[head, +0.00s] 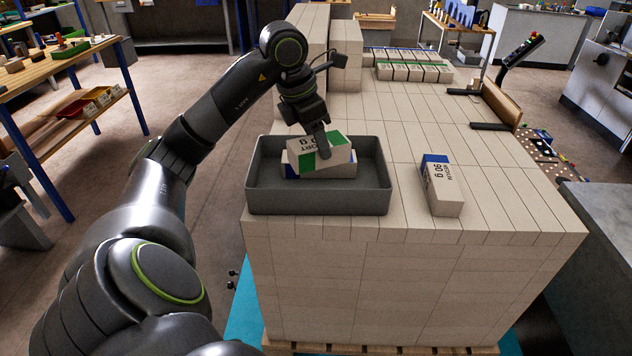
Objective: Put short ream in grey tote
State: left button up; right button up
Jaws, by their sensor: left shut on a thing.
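My left gripper (322,147) reaches down over the grey tote (318,202) and is shut on a ream with a green band, the short ream (307,151). The short ream is tilted and sits inside the tote's outline, over another pale ream (343,170) with a blue mark that lies in the tote. I cannot tell whether the two reams touch. The tote stands on the front left of the stack of pale reams. The gripper hides part of the short ream's top. My right gripper is not in view.
A ream with a blue end, marked 90 g (443,188), lies on the stack right of the tote. Several green-banded reams (412,72) stand in a row at the back. A taller block of stacked reams (345,50) rises behind my left gripper.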

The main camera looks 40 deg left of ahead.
aim_at(317, 159)
pick_arm(q)
notch_tip(317, 159, down, 5)
jog(key=shift+f+p, duration=0.1)
jog(key=shift+p, duration=0.35)
notch_tip(317, 159, down, 4)
jog(key=shift+f+p, duration=0.1)
jog(key=shift+p, duration=0.25)
jog(key=shift+f+b, duration=0.2)
jog(key=shift+b, duration=0.1)
jog(key=o, duration=0.9)
jog(key=shift+r, duration=0.1)
jog(key=shift+c, duration=0.2)
